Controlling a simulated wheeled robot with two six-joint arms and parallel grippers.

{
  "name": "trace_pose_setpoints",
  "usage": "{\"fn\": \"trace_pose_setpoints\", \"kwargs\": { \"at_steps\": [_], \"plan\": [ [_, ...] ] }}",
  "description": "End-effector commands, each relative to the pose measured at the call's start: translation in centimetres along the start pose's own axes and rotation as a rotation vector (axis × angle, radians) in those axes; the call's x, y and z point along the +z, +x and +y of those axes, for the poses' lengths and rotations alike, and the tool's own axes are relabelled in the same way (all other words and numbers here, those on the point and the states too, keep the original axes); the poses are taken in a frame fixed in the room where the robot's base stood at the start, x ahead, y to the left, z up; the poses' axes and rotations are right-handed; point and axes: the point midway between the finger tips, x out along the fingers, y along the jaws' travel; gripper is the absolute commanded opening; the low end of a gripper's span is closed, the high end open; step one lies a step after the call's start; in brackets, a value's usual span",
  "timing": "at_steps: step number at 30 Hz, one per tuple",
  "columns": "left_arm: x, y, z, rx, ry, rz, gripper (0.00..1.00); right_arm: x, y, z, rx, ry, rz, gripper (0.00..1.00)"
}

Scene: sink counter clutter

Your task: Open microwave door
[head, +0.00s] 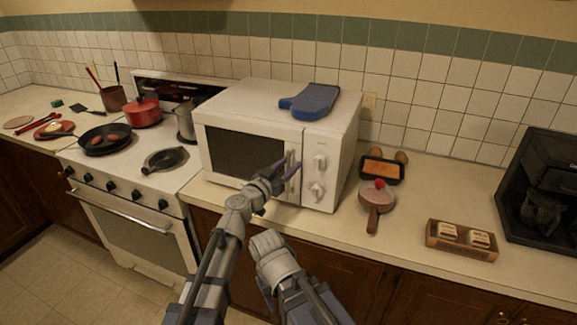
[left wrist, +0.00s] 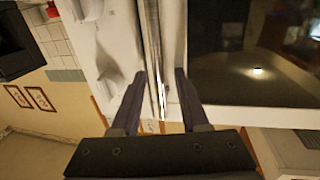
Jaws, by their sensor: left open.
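The white microwave (head: 282,100) stands on the counter at the centre of the head view, with its door (head: 243,150) looking shut. The door has a dark window, and the vertical handle (head: 297,186) runs along its right edge beside the knobs. My left gripper (head: 284,168) is at the upper part of the handle. In the left wrist view the open fingers (left wrist: 160,85) lie on either side of the handle bar (left wrist: 154,45), with gaps that are hard to judge. My right arm shows at the bottom, but its gripper is not visible.
A blue oven mitt (head: 311,100) lies on the microwave. Left is the stove (head: 130,215) with pots and pans. The counter in front of the microwave is narrow.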

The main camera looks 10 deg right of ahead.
Motion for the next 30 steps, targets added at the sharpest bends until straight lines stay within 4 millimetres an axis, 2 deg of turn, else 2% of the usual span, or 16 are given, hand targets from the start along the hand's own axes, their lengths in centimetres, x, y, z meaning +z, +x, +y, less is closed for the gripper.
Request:
{"fn": "trace_pose_setpoints", "kwargs": {
  "at_steps": [7,19,30],
  "plan": [
    [0.0,0.07,0.02,0.0,0.0,0.0,0.44,0.0,0.0,0.0,0.0,0.0,0.0,0.5],
    [0.0,0.05,0.0,0.0,0.0,0.0,0.0,0.0,0.0,0.0,0.0,0.0,0.0,0.5],
    [0.0,0.05,-0.01,0.0,0.0,0.0,0.0,0.0,0.0,0.0,0.0,0.0,0.0,0.5]
  ]
}}
